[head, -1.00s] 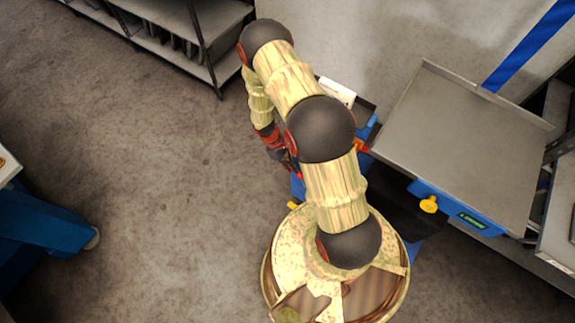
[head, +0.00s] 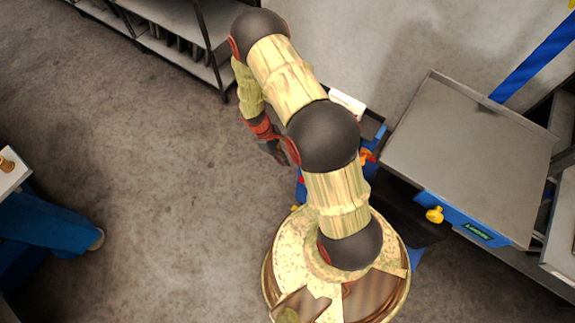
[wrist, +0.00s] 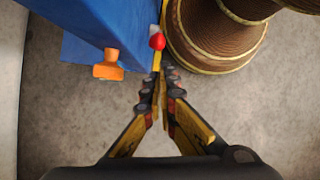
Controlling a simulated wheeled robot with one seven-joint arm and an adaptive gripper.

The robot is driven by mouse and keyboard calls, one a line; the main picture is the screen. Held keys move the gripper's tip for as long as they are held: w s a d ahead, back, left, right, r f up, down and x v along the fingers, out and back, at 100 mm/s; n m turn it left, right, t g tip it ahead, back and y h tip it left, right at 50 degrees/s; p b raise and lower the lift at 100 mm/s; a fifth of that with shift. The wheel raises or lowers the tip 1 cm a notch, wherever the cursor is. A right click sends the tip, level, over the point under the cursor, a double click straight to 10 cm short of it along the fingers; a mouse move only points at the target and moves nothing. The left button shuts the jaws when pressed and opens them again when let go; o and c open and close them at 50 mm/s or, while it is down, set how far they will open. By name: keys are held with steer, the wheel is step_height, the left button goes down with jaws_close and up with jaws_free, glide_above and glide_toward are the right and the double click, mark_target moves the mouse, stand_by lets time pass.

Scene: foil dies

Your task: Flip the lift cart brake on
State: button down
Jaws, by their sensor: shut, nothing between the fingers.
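The blue lift cart (head: 371,133) stands behind my arm in the head view, and my arm hides much of it. In the wrist view its blue body (wrist: 95,22) fills the upper left. An orange knob (wrist: 107,70) sticks out of the blue body. A red-tipped lever (wrist: 157,41) with a white part shows at its right edge, just beyond my fingertips. I cannot tell for sure which is the brake. My gripper (wrist: 157,82) is shut and empty, and no contact with the lever is clear. In the head view my gripper (head: 277,153) is left of the cart, partly hidden.
A grey tray-topped blue unit (head: 470,150) with a yellow knob (head: 435,215) stands at the right. A dark shelf rack (head: 185,50) is at the upper left. A blue-legged table (head: 45,225) is at the left edge. The floor between is clear.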

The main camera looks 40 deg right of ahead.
steer(key=shift+s+v, duration=0.25)
steer(key=shift+v, duration=0.9)
